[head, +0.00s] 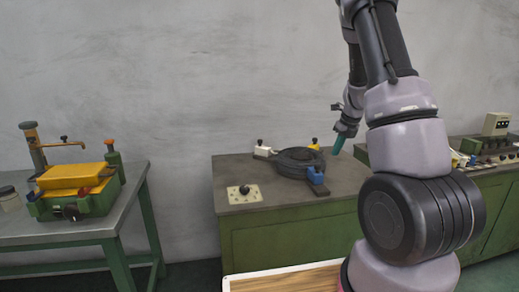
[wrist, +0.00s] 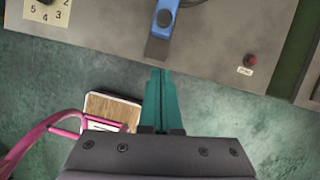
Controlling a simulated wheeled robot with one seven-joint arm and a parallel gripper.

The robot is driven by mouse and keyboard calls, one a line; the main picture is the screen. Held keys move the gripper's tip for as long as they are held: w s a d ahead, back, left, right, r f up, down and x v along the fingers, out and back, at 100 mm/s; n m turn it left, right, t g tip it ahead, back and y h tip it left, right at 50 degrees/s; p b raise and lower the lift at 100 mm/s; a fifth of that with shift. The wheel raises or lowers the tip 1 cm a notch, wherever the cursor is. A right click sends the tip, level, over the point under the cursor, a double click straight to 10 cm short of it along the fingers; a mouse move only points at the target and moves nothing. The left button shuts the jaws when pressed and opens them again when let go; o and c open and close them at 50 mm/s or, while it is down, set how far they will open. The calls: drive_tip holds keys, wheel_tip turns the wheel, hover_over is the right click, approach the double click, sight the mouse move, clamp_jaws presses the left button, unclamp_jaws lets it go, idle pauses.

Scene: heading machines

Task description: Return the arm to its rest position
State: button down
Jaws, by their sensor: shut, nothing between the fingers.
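My gripper (head: 338,144) hangs from the arm above the right part of the green cabinet's grey top in the head view. Its teal fingers point down and to the left there. In the wrist view the two teal fingers of my gripper (wrist: 162,75) lie together, shut, with nothing between them. Their tips appear just below the cabinet top's edge, near a grey tab with a blue block (wrist: 166,14). My arm rises in front of the cabinet and hides part of it.
The green cabinet (head: 290,238) carries a dark round device (head: 298,160) and a dial plate (head: 245,194). A table (head: 88,228) with a yellow-green machine (head: 76,190) stands left. A control bench (head: 490,190) stands right. A wooden-topped item (head: 285,281) and pink tubing (wrist: 45,130) are low down.

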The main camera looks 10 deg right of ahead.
drive_tip(key=s+a+r+n+t+y, duration=0.1)
drive_tip(key=s+a+r+n, duration=0.55)
drive_tip(key=r, duration=0.35)
drive_tip(key=s+a+r+n+y, duration=0.2)
drive_tip(key=s+a+r+n, duration=0.3)
drive_tip(key=a+r+n, duration=0.3)
drive_tip(key=s+a+r+n+t+h, duration=0.1)
drive_tip(key=s+a+r+n, duration=0.1)
drive_tip(key=s+n, duration=0.5)
drive_tip(key=s+a+r+n+t, duration=0.1)
drive_tip(key=s+a+r+n, duration=0.2)
drive_tip(key=s+r+n, duration=0.2)
drive_tip(key=s+n, duration=0.3)
drive_tip(key=s, duration=0.2)
drive_tip(key=shift+r+h, duration=0.2)
drive_tip(key=shift+h, duration=0.2)
